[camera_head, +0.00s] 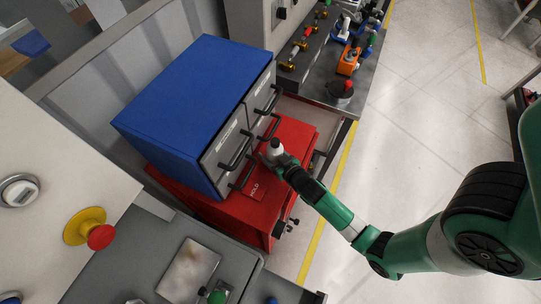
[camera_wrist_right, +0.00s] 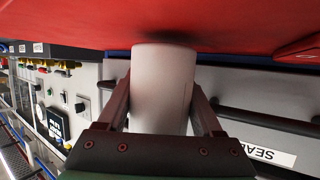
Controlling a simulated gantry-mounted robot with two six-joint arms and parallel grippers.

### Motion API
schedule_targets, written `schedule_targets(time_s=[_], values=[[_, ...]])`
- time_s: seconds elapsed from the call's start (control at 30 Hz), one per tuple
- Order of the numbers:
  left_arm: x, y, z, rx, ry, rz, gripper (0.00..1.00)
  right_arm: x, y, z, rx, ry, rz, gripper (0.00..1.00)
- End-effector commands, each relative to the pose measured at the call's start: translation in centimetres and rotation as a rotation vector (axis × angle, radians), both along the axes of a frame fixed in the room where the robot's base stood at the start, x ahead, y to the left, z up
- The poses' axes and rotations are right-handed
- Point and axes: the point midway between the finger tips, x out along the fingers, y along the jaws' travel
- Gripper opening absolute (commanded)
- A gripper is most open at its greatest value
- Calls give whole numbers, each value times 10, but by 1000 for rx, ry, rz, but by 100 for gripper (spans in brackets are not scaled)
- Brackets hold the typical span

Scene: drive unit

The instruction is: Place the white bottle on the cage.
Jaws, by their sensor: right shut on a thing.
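The white bottle (camera_head: 274,146) is in front of the drawers of the blue cabinet, over the red cabinet's top. My right gripper (camera_head: 275,158) is shut on it. In the right wrist view the white bottle (camera_wrist_right: 160,88) fills the space between the two fingers of my right gripper (camera_wrist_right: 160,100). One end of the bottle is at or very near the red surface (camera_wrist_right: 100,22); I cannot tell whether they touch. I cannot make out which thing is the cage. My left gripper is not in view.
The blue cabinet (camera_head: 190,105) with black drawer handles stands on the red cabinet (camera_head: 225,210), close to the bottle. A bench (camera_head: 335,75) with valves and small parts is at the back. A red button (camera_head: 100,237) is at the lower left. The floor at right is open.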

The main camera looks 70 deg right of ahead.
Motion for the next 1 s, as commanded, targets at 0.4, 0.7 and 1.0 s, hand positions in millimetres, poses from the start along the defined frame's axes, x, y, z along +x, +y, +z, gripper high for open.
schedule_targets(time_s=[0.4, 0.7, 1.0], values=[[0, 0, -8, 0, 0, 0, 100, 0, 0, -10, -1, -3, 1, 0], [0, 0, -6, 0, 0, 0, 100, 0, 0, -9, 0, -1, 1, 97], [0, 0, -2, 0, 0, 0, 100, -8, 6, -3, 0, 0, 1, 97]])
